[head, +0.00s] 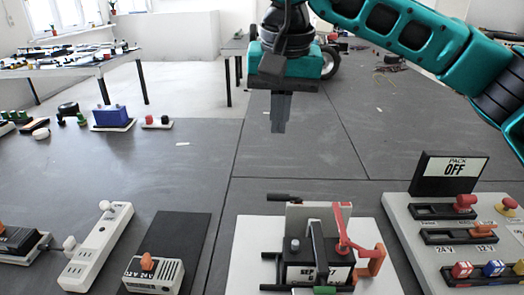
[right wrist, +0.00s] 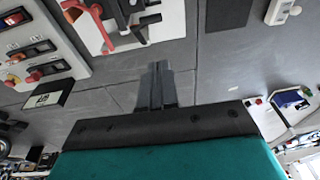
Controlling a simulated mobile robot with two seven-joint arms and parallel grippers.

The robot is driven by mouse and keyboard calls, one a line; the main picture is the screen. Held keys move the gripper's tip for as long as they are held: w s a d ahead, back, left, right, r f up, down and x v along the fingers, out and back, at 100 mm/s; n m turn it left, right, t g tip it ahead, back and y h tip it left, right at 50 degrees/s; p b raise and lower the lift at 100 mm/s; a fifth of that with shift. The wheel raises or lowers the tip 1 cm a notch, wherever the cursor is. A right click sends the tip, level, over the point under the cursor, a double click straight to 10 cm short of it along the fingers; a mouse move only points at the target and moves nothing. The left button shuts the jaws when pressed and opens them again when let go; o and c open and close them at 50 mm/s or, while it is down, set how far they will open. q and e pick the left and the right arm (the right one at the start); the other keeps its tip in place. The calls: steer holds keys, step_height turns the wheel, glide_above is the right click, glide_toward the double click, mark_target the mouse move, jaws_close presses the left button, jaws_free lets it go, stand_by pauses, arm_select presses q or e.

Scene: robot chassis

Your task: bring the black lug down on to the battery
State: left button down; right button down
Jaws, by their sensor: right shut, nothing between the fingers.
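The black battery (head: 302,274), with a white label, sits on a white board (head: 252,240) at the front. A black-handled piece (head: 284,198), which looks like the black lug, sticks out behind the battery's grey plate, apart from the battery top. A red lug (head: 343,228) stands at the battery's right side. My right gripper (head: 279,130) is shut and empty, pointing down above and behind the board. In the right wrist view its fingers (right wrist: 155,86) touch nothing, and the black handle (right wrist: 140,33) shows just beyond them. My left gripper is not in view.
A switch panel (head: 406,215) with a "PACK OFF" sign (head: 452,168) stands to the right. A dark mat (head: 187,233), a voltage box (head: 153,274) and a white power strip (head: 98,247) lie to the left. The grey table behind the board is mostly clear.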

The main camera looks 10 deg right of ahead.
glide_above(284, 199)
steer(key=w, duration=0.2)
step_height(284, 199, down, 11)
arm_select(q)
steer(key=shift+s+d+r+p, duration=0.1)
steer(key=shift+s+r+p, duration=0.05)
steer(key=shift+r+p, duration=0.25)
arm_select(e)
steer(key=shift+s+a+f+h, duration=0.25)
steer(key=shift+a+f+h, duration=0.1)
steer(key=shift+f, duration=0.25)
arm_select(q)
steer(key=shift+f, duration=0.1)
arm_select(e)
steer(key=shift+f, duration=0.1)
